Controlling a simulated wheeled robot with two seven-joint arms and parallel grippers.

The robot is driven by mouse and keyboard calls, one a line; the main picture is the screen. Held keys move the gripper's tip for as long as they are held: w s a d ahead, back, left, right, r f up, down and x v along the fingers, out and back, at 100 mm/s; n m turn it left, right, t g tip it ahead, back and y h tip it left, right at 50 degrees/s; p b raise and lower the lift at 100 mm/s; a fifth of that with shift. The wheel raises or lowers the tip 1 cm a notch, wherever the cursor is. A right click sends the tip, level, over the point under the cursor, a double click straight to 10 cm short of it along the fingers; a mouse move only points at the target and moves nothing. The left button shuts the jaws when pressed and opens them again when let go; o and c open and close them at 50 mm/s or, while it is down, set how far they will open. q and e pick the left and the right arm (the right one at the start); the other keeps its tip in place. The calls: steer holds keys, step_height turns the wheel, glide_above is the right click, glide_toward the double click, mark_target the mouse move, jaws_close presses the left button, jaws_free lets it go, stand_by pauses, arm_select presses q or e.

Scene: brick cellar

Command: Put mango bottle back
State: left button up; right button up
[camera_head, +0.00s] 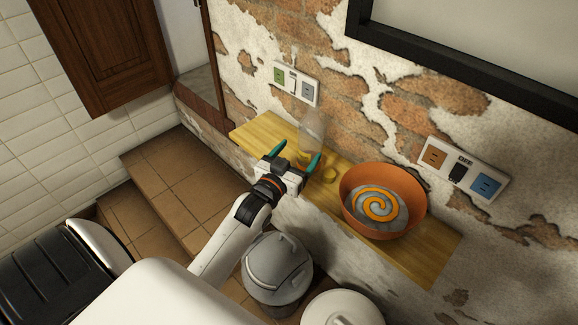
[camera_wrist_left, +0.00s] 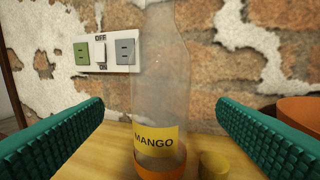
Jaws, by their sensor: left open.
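The mango bottle (camera_head: 313,127) is clear, with a yellow label, and stands upright on the wooden shelf (camera_head: 262,130) against the brick wall. In the left wrist view the bottle (camera_wrist_left: 156,85) is in the middle, its label reading MANGO, with an orange band or base at its bottom. My left gripper (camera_head: 297,156) is open in front of the bottle. Its green fingers show on both sides of the bottle in the wrist view, with gaps. A small yellow cap-like piece (camera_wrist_left: 214,164) stands just right of the bottle. My right gripper is not in view.
An orange bowl (camera_head: 352,190) with a grey and orange spiral inside sits on the shelf to the right. Sockets with switches (camera_head: 295,83) (camera_head: 463,172) are on the wall. A grey lidded bin (camera_head: 277,268) stands below the shelf. The shelf's left end is clear.

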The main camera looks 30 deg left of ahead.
arm_select(q)
steer(key=shift+s+d+b, duration=0.15)
steer(key=shift+s+b, duration=0.15)
steer(key=shift+s, duration=2)
